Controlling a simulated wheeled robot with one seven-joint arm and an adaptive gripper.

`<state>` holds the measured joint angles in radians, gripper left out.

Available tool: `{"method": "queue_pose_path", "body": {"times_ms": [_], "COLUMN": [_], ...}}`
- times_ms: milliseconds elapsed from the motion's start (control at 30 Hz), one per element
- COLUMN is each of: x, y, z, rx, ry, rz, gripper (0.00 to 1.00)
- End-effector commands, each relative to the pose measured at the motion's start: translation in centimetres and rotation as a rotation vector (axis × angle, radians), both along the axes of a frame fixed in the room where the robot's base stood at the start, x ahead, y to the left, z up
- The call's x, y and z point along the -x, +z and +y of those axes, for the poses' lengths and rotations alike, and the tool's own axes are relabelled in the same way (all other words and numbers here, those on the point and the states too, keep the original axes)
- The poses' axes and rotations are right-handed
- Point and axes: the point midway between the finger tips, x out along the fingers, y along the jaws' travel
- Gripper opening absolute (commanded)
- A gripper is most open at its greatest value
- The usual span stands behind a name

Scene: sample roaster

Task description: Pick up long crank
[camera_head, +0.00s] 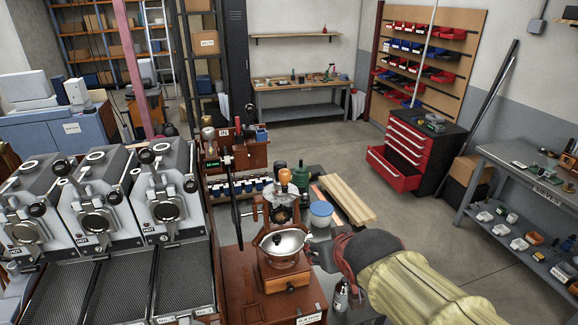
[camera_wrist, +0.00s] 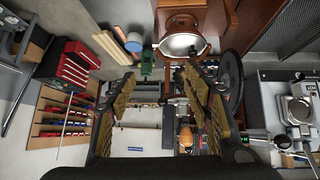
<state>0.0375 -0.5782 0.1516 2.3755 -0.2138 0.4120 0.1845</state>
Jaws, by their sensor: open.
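A wooden hand grinder (camera_head: 283,270) with a metal bowl (camera_head: 283,242) stands on the brown bench. The knob also shows low in the wrist view (camera_wrist: 186,137). I cannot tell for certain which part is the long crank; thin dark bars near the knob may belong to it. My gripper (camera_wrist: 162,85) is open, its two fingers apart with nothing held between them. In the head view it is at the grinder's right, partly hidden by my arm.
A dark wheel (camera_head: 237,215) stands left of the grinder and appears close to the right finger in the wrist view (camera_wrist: 229,80). Roasting machines (camera_head: 165,200) fill the left. A blue-topped tub (camera_head: 321,213) and wooden planks (camera_head: 348,200) lie behind.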

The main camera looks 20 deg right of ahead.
Motion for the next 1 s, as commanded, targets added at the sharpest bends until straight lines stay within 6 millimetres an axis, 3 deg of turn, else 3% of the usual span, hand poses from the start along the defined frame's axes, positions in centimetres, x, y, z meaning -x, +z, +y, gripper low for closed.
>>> {"method": "queue_pose_path", "body": {"times_ms": [267,400,500,667,1000], "x": [-8.8,-13.6,-15.5,-16.9,-21.7], "y": [5.5,8.2,9.0,9.2,7.1], "z": [-0.1,1.1,2.0,2.7,3.2], "rx": [0.003,-0.031,-0.057,-0.080,-0.084], "ry": [0.041,0.104,0.143,0.173,0.174], "rz": [-0.181,-0.297,-0.349,-0.384,-0.387], "gripper": [0.50,0.50,0.50,0.50,0.50]}}
